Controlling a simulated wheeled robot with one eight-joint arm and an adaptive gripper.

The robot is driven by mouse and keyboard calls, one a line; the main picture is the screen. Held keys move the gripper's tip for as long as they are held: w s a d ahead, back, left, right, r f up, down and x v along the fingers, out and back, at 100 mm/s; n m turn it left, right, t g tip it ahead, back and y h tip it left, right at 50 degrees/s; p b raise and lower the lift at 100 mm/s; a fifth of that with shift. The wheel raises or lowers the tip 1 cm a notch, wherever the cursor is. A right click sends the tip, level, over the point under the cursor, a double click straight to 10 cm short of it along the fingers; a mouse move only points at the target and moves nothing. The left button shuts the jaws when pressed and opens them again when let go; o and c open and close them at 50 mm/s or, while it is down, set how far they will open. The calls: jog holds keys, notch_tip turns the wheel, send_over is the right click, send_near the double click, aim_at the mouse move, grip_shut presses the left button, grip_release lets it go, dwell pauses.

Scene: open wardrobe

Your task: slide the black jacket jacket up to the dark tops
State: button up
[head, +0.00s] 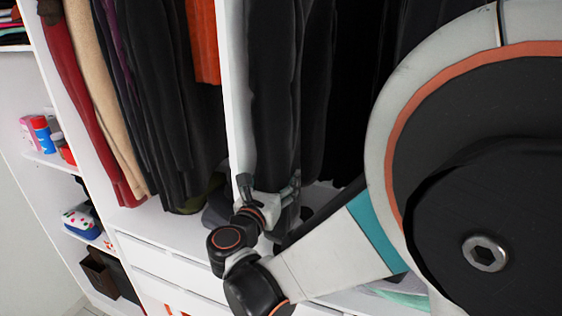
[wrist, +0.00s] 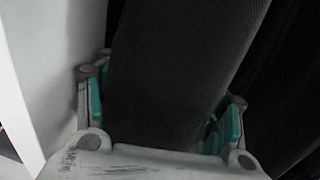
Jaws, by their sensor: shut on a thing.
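The black jacket (head: 272,95) hangs in the wardrobe just right of the white upright divider. My gripper (head: 270,187) is at its lower part, shut on it. In the wrist view the dark woven cloth (wrist: 175,80) fills the space between the two teal-padded fingers of my gripper (wrist: 162,110). More dark tops (head: 345,90) hang to the right of the jacket, partly hidden by my arm. The rail and the upper ends of the clothes are out of view.
The white divider (head: 236,90) stands close on the left of the jacket; its pale face (wrist: 55,60) is beside my left finger in the wrist view. Red, beige and dark clothes hang in the left bay. White drawers (head: 160,262) lie below.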

jog(key=c, duration=0.8)
jog(key=shift+s+d+b, duration=0.15)
jog(key=shift+s+d, duration=0.5)
jog(key=shift+d, duration=1.05)
jog(key=shift+s+d+b, duration=0.1)
jog(key=shift+s+d, duration=0.5)
jog(key=shift+d, duration=1.05)
jog(key=shift+s+d+b, duration=0.15)
jog(key=shift+s+d, duration=0.5)
jog(key=shift+d, duration=1.05)
jog(key=shift+c, duration=0.2)
jog(key=o, duration=1.8)
jog(key=shift+s, duration=0.1)
jog(key=v, duration=0.7)
jog(key=shift+s, duration=0.4)
jog(key=shift+w+r, duration=0.1)
jog(key=shift+w, duration=0.05)
